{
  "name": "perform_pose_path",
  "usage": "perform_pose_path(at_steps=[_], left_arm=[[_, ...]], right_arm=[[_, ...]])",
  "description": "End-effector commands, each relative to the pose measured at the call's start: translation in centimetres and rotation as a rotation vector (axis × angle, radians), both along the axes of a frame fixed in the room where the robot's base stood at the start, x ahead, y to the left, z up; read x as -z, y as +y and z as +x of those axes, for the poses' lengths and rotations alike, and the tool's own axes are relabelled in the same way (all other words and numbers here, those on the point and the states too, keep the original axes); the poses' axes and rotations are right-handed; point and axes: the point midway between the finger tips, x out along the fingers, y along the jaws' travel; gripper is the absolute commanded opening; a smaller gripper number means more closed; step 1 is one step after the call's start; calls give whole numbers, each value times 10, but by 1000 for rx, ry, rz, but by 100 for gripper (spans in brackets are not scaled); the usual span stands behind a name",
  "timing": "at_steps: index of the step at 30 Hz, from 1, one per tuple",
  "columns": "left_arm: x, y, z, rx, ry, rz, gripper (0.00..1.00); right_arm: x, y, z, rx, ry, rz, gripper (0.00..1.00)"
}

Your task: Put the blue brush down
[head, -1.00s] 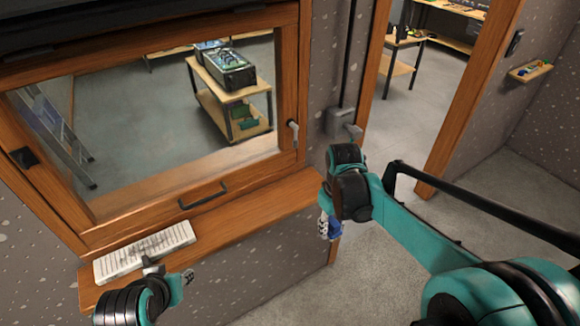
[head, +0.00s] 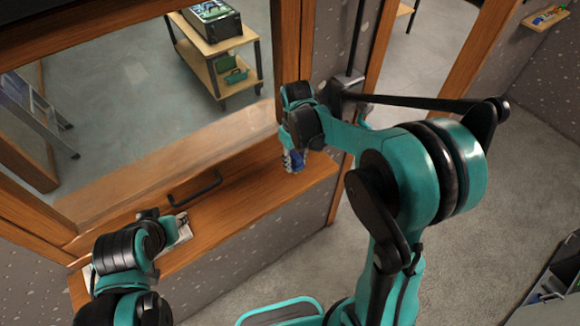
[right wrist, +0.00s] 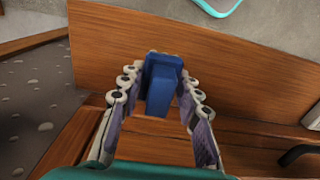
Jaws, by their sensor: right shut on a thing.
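The blue brush (head: 297,161) is in my right gripper (head: 292,160), above the right part of the wooden sill in the head view. In the right wrist view, my right gripper (right wrist: 160,110) is shut on the blue brush (right wrist: 162,82), with one finger on each side of it. Wood lies below and behind it. I cannot tell whether the brush touches the sill. My left gripper (head: 172,226) is at the left end of the sill, over the pale panel; its fingers are too unclear to tell open or shut.
The wooden sill (head: 240,203) has free room between the brush and the pale panel (head: 183,236), which my left arm mostly hides. A black handle (head: 195,190) sits low on the window frame. A trolley (head: 222,60) stands beyond the glass.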

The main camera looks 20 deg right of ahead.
Motion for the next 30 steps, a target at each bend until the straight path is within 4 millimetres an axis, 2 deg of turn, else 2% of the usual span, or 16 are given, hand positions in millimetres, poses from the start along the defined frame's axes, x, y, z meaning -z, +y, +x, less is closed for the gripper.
perform_pose_path(at_steps=[4,7,12,15,27,28,30], left_arm=[[0,0,0,0,0,0,33],[1,0,0,0,0,0,33],[4,0,0,0,0,0,33],[4,0,0,0,0,0,33],[9,0,0,0,0,0,33],[8,0,0,0,0,0,33],[7,0,0,0,0,0,33]], right_arm=[[10,10,14,-1,0,0,6],[16,11,16,0,0,0,6],[42,11,16,0,0,0,6],[51,11,16,0,0,0,6],[56,11,15,0,0,0,6],[56,11,15,0,0,0,38],[55,11,15,0,0,0,54]])
